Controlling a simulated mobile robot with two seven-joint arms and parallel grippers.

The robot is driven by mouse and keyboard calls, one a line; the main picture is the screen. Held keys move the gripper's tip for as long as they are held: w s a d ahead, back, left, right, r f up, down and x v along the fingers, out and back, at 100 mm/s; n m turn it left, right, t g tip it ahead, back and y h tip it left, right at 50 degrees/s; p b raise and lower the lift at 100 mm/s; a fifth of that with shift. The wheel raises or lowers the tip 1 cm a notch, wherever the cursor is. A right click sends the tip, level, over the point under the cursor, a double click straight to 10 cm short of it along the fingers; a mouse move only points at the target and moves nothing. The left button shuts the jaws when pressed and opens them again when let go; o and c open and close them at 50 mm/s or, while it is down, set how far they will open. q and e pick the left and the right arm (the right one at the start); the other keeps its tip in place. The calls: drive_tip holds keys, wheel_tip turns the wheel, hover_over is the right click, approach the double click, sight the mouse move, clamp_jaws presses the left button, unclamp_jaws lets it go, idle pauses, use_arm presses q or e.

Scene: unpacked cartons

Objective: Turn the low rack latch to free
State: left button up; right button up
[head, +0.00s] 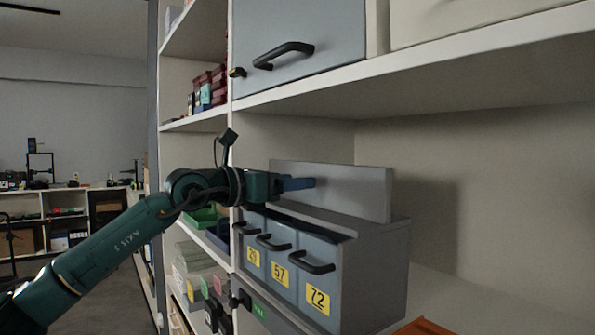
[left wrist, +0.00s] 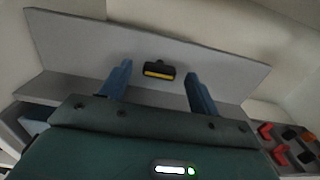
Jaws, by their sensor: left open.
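A small dark latch with a yellow strip (left wrist: 160,71) sits on the face of a grey upright panel (left wrist: 225,70) in the left wrist view, its long side nearly level in the picture. My left gripper (left wrist: 159,77) is open, its blue fingers on either side of the latch with a gap at each side. I cannot tell how close the fingertips are to the panel. In the head view my left gripper (head: 302,184) reaches from the left in front of the panel (head: 350,190), and the latch cannot be seen there. My right gripper is not in view.
Below the panel is a grey rack with three numbered, black-handled drawers (head: 300,268). A shelf board (head: 400,60) carrying a grey drawer box (head: 300,45) hangs above. Red and black pieces (left wrist: 290,145) lie at lower right in the wrist view. The shelf right of the rack looks mostly clear.

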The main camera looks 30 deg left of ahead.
use_arm(q)
drive_tip(key=shift+x, duration=0.9)
drive_tip(key=c, duration=1)
